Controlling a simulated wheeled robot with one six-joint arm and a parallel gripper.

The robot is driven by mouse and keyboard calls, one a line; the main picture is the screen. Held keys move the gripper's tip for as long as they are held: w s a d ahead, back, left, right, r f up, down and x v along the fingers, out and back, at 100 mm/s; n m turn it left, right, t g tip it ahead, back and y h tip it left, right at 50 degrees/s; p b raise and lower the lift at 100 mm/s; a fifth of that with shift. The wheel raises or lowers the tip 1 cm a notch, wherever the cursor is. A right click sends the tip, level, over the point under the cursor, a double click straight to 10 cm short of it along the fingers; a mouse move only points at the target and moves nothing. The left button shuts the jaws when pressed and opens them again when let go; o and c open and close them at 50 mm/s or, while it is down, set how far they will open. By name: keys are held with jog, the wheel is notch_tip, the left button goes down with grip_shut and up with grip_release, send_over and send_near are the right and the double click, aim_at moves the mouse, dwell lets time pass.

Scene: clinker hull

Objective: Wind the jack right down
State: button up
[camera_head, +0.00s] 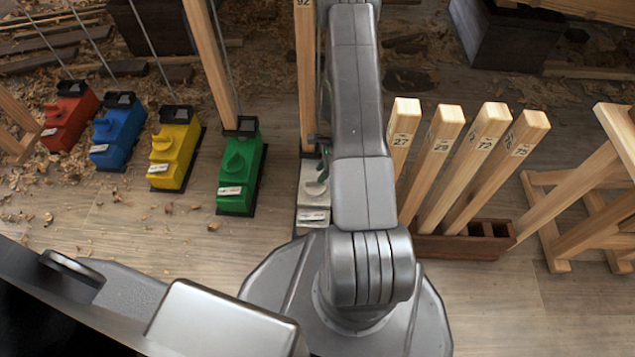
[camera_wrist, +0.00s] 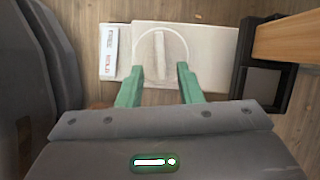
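A white jack (camera_head: 313,200) stands on the floor, partly hidden behind my arm. In the wrist view the white jack (camera_wrist: 210,42) shows a round dial with a raised bar knob (camera_wrist: 160,47) and a label at its left end. My gripper (camera_wrist: 160,75) has green fingers, open and apart, with their tips near the lower end of the knob. I cannot tell whether they touch it. In the head view only a bit of my gripper (camera_head: 325,158) shows above the white jack. A wooden prop marked 92 (camera_head: 305,70) stands at the jack's black socket (camera_wrist: 268,70).
Green (camera_head: 239,170), yellow (camera_head: 175,150), blue (camera_head: 117,133) and red (camera_head: 70,115) jacks stand in a row to the left. A brown rack (camera_head: 455,246) with several numbered wooden props is at right, beside a wooden trestle (camera_head: 570,205). Shavings lie on the floor.

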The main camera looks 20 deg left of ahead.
aim_at(315, 186)
jog(key=b+x, duration=0.1)
jog(key=x, duration=0.4)
jog(key=shift+r, duration=0.1)
grip_shut()
